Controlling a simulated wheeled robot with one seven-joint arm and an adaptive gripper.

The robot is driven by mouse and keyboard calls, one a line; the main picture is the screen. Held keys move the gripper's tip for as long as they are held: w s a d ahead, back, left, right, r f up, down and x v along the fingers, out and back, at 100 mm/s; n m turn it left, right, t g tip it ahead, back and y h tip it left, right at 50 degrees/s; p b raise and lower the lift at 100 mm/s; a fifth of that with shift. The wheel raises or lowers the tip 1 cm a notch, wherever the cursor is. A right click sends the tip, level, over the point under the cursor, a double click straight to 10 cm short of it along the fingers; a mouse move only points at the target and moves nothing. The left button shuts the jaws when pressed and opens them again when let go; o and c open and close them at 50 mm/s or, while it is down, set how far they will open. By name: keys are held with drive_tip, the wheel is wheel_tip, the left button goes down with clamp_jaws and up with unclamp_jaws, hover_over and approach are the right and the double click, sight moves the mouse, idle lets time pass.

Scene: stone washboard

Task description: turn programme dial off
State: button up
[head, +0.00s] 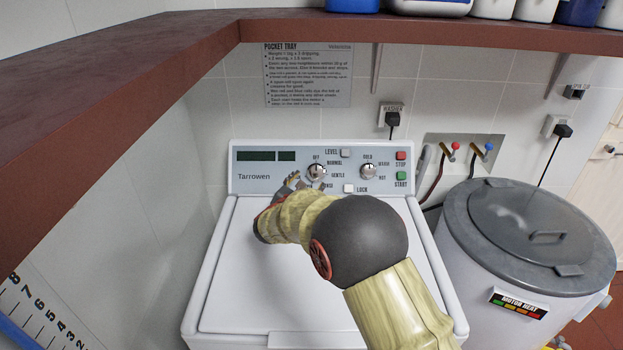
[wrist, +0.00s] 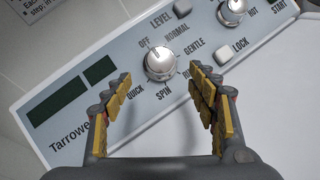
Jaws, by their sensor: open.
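The programme dial (head: 316,171) is a round silver knob on the pale blue panel of the washer (head: 225,250). In the wrist view the dial (wrist: 160,62) sits between and just beyond my fingertips. Labels OFF, NORMAL, GENTLE, SPIN and QUICK ring it; another label is partly hidden by the right finger. I cannot tell for sure which label the dial points to. My gripper (wrist: 160,78) is open, one finger to each side of the dial's lower part, with a visible gap on both sides. In the head view my gripper (head: 292,184) is at the dial's lower left, partly hidden by my arm.
A second dial, marked COLD or HOLD to HOT (head: 367,171), lies to the right, beside the red STOP button (head: 401,156) and green START button (head: 401,176). The white LOCK button (head: 349,188) is below. A lidded drum (head: 525,240) stands right; a shelf (head: 420,28) runs above.

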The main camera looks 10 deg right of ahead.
drive_tip(key=shift+v, duration=2.4)
drive_tip(key=shift+f, duration=0.1)
drive_tip(key=s+d+r+m+g+h, duration=0.1)
drive_tip(key=s+d+r+m+g, duration=0.4)
drive_tip(key=s+d, duration=0.4)
drive_tip(key=s+d+r+m+g, duration=0.25)
drive_tip(key=s+d+m, duration=0.5)
drive_tip(key=s, duration=0.45)
drive_tip(key=s+a+m+g+y, duration=0.1)
drive_tip(key=s+m+y, duration=0.2)
drive_tip(key=s+m, duration=0.75)
drive_tip(key=s+a+m+y, duration=0.1)
drive_tip(key=s+a+y, duration=0.2)
drive_tip(key=s, duration=0.5)
drive_tip(key=s+a+m+y, duration=0.1)
drive_tip(key=s+a+y, duration=0.1)
drive_tip(key=s+a, duration=0.3)
drive_tip(key=s, duration=0.3)
drive_tip(key=shift+a+y+p, duration=0.35)
drive_tip(key=shift+y+p, duration=0.05)
drive_tip(key=shift+f+t, duration=0.1)
drive_tip(key=shift+t, duration=0.15)
drive_tip(key=shift+c, duration=0.9)
